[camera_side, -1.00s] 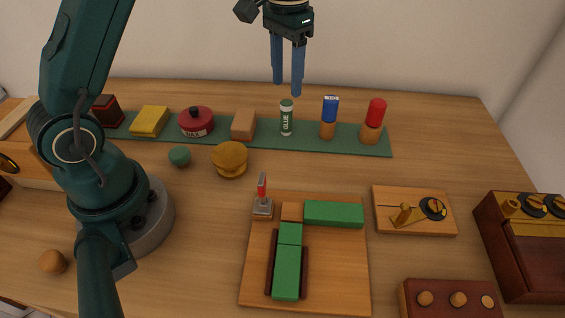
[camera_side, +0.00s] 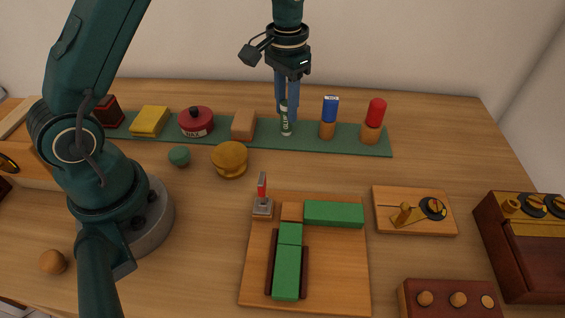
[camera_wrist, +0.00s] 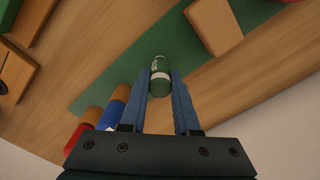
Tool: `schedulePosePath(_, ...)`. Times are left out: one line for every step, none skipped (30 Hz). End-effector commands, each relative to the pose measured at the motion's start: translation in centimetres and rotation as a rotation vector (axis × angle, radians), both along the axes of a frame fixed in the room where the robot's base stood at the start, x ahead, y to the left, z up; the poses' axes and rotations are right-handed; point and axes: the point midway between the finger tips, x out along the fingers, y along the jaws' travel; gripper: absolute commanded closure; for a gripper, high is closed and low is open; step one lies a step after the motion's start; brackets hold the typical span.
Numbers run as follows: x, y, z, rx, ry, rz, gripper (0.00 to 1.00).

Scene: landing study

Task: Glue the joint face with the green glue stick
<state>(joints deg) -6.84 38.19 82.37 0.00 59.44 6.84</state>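The green glue stick (camera_side: 286,122) stands upright on the green mat at the back, with a white label and green cap. My gripper (camera_side: 286,103) points down over it. Its blue fingers are on both sides of the upper part, with no clear gap. In the wrist view the glue stick (camera_wrist: 160,77) fills the space between the fingertips of my gripper (camera_wrist: 161,86). The wooden board (camera_side: 335,275) at the front holds green-topped blocks (camera_side: 334,214) and a small orange-brown block face (camera_side: 292,211) at their corner. I cannot tell which face is the joint face.
On the green mat (camera_side: 230,143), a tan block (camera_side: 243,125) stands left of the glue stick, and blue-topped (camera_side: 330,118) and red-topped (camera_side: 373,121) sticks stand right. A red-handled tool (camera_side: 262,197) stands at the board's corner.

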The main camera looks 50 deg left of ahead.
Motion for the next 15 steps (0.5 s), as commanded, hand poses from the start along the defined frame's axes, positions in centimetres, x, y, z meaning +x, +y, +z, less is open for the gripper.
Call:
schedulePosePath(0.0,0.0,0.0,0.0,0.0,0.0,0.95)
schedulePosePath(0.0,0.0,0.0,0.0,0.0,0.0,1.0)
schedulePosePath(0.0,0.0,0.0,0.0,0.0,0.0,1.0)
schedulePosePath(0.0,0.0,0.0,0.0,0.0,0.0,1.0)
schedulePosePath(0.0,0.0,0.0,0.0,0.0,0.0,1.0)
schedulePosePath(0.0,0.0,0.1,0.0,-0.001,0.0,1.0)
schedulePosePath(0.0,0.0,0.1,0.0,-0.001,0.0,1.0)
schedulePosePath(0.0,0.0,0.2,0.0,-0.001,0.0,1.0)
schedulePosePath(0.0,0.0,0.4,0.0,-0.001,0.0,1.0)
schedulePosePath(0.1,0.0,0.5,0.0,-0.002,0.0,1.0)
schedulePosePath(0.1,0.0,0.7,0.0,-0.003,0.0,1.0)
schedulePosePath(0.1,0.0,1.0,0.0,-0.003,0.0,1.0)
schedulePosePath(0.1,0.0,1.1,0.0,-0.003,0.0,1.0)
schedulePosePath(0.1,0.0,1.3,0.0,-0.003,0.0,1.0)
schedulePosePath(0.1,0.0,1.6,0.0,-0.003,0.0,1.0)
